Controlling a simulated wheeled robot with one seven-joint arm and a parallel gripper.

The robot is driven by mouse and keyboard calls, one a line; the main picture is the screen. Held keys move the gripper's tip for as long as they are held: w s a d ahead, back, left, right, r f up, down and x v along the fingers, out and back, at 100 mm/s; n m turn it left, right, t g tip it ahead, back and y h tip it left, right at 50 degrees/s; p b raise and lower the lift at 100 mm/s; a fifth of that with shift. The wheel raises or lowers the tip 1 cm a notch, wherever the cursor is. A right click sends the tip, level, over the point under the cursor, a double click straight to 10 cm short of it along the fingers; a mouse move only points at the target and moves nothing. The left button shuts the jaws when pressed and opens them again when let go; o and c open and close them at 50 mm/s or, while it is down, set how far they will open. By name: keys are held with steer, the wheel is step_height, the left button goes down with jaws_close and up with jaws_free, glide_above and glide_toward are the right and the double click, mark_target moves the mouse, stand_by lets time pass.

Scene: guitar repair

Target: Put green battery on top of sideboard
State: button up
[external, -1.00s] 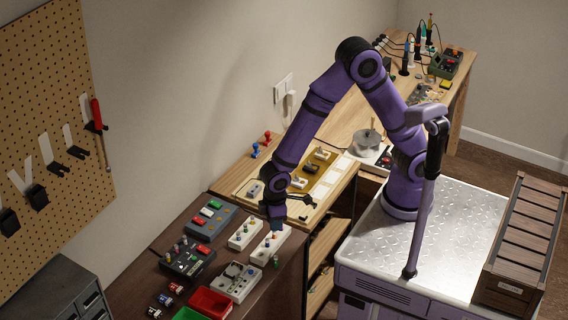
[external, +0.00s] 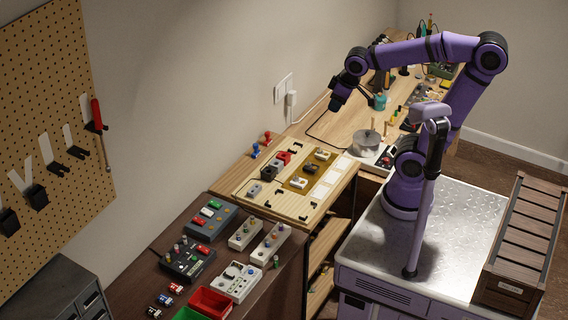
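A small green cylinder (external: 277,261), which looks like the green battery, stands upright on the dark wooden top (external: 285,285) near its right edge, beside a white block with coloured pegs (external: 271,243). I cannot tell for certain which of the wooden tops is the sideboard. My gripper (external: 336,104) is high above the light wood workbench (external: 345,120), well up and to the right of the green cylinder. It points down and looks empty. Its fingers are too small and dark to tell whether they are open or shut.
Coloured batteries (external: 165,299) lie at the dark top's left front. A red bin (external: 210,303), a white panel (external: 236,281) and switch boxes (external: 188,260) crowd it. A tan board (external: 285,205) with blocks sits behind. A metal pot (external: 367,140) stands on the workbench.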

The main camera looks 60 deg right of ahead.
steer(key=s+d+r+m+t, duration=0.1)
steer(key=s+d+m, duration=0.1)
steer(key=s+d, duration=0.3)
steer(key=shift+s+d+r+h, duration=0.25)
steer(key=shift+s+r+h, duration=0.15)
steer(key=shift+s, duration=0.75)
